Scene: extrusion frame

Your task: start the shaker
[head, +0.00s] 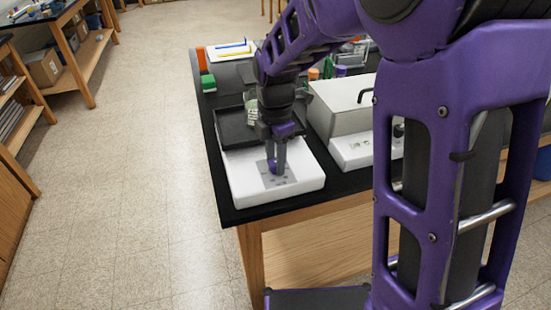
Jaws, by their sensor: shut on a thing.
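The shaker (247,187) is a white box near the table's front left corner, with a dark, rimmed platform (233,131) on its rear part. A grey control panel (284,182) is on its front top face. My gripper (276,168) points down over this panel, its fingertips at the panel surface. It is shut on a small control there, which the fingers mostly hide. A clear glass vessel (250,104) stands at the platform, partly hidden by my wrist. I cannot tell whether the platform is moving.
A white-grey box instrument (341,106) with a handle stands close to the right of the shaker. Behind are a green block (208,82), an orange item (201,58) and a white tray (229,52) with pens. The floor at left is clear.

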